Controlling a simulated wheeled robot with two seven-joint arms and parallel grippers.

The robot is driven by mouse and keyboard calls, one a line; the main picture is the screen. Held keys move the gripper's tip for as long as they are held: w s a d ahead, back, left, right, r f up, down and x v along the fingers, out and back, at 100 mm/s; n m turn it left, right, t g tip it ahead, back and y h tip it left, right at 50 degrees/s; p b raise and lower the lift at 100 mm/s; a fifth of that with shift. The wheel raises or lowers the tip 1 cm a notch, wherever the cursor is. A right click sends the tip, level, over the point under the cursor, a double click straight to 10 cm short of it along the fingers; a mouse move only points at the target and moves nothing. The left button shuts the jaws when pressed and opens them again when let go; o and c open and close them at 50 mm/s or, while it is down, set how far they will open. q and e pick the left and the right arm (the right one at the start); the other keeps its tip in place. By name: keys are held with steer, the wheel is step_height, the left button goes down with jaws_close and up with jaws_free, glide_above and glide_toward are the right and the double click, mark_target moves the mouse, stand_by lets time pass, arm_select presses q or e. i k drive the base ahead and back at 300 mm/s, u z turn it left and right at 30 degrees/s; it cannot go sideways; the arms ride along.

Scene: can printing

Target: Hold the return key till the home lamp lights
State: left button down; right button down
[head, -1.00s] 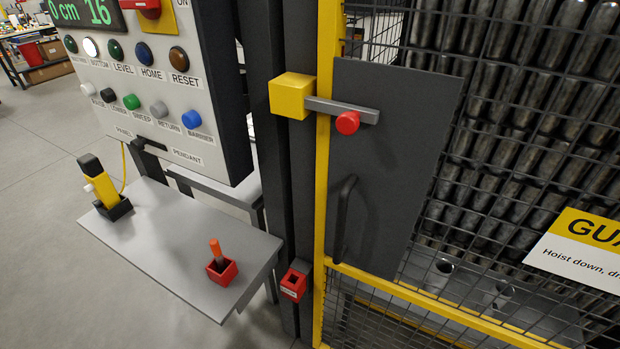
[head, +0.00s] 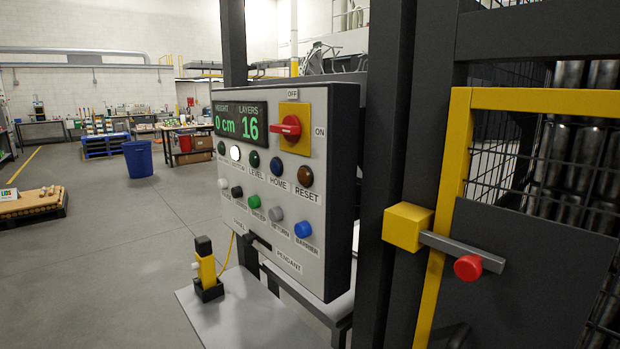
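The control panel (head: 282,190) stands left of the guard post, its face angled toward me. The grey return key (head: 276,214) is in its bottom row, between the green sweep key (head: 254,202) and the blue barrier key (head: 303,229). The home lamp (head: 276,166) sits above, dark blue and unlit. The bottom lamp (head: 235,153) glows white. The display (head: 240,121) reads 0 cm and 16 layers. The red rotary switch (head: 287,127) is on a yellow plate; its exact setting is hard to tell. Neither of my grippers is in view.
A grey shelf (head: 240,318) below the panel carries a yellow pendant (head: 206,265) in a black holder. The guard door (head: 500,270) with its yellow latch block (head: 406,226) and red-knobbed bar stands at the right. Open floor lies to the left.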

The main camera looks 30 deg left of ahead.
mark_target(276, 214)
steer(key=u, duration=1.75)
steer(key=i, duration=0.4)
steer(key=z, duration=1.75)
